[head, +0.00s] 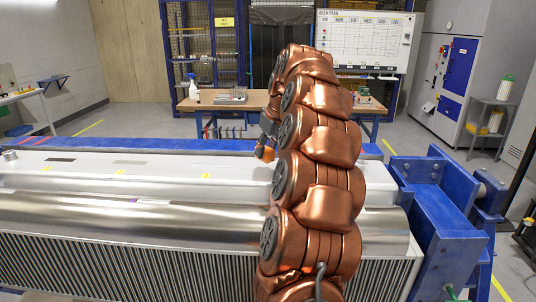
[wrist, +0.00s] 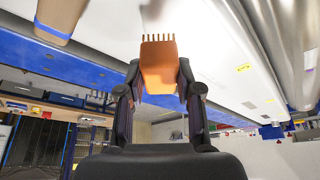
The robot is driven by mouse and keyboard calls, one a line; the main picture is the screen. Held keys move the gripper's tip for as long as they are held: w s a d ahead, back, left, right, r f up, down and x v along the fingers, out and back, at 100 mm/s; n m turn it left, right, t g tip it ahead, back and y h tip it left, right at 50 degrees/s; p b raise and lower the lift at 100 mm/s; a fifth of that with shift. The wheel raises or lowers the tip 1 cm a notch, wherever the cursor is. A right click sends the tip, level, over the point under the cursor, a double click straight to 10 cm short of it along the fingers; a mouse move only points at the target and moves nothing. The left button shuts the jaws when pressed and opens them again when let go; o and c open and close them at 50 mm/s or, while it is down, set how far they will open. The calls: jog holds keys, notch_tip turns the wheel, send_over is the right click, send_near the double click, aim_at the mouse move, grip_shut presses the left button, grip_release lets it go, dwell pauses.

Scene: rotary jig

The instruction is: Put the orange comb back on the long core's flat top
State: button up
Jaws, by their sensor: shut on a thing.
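The orange comb (wrist: 158,65) is between the two fingers of my gripper (wrist: 159,78) in the wrist view, its thin teeth pointing away from the palm. My gripper is shut on it. In the head view a small part of the comb (head: 265,153) shows left of my copper arm, which hides most of the gripper. The long core (head: 130,172) lies across the head view, with a pale flat top, a shiny rounded edge and a ribbed front. The comb appears near the flat top's far side; I cannot tell whether it touches. The core also shows in the wrist view (wrist: 222,55).
A blue rail (head: 130,144) runs behind the core, and a blue end bracket (head: 435,215) stands at its right. Small yellow marks (head: 205,176) are on the flat top. A wooden bench (head: 225,103) with a spray bottle (head: 193,88) stands behind.

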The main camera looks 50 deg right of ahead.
aim_at(268, 157)
jog(key=shift+w+d, duration=0.1)
jog(key=shift+d, duration=0.35)
jog(key=shift+w+d, duration=0.1)
jog(key=shift+d, duration=0.15)
jog(key=shift+f+p, duration=1.05)
jog(key=shift+f, duration=0.8)
jog(key=o, duration=1)
jog(key=shift+b+v, duration=1.45)
jog(key=shift+v, duration=4.6)
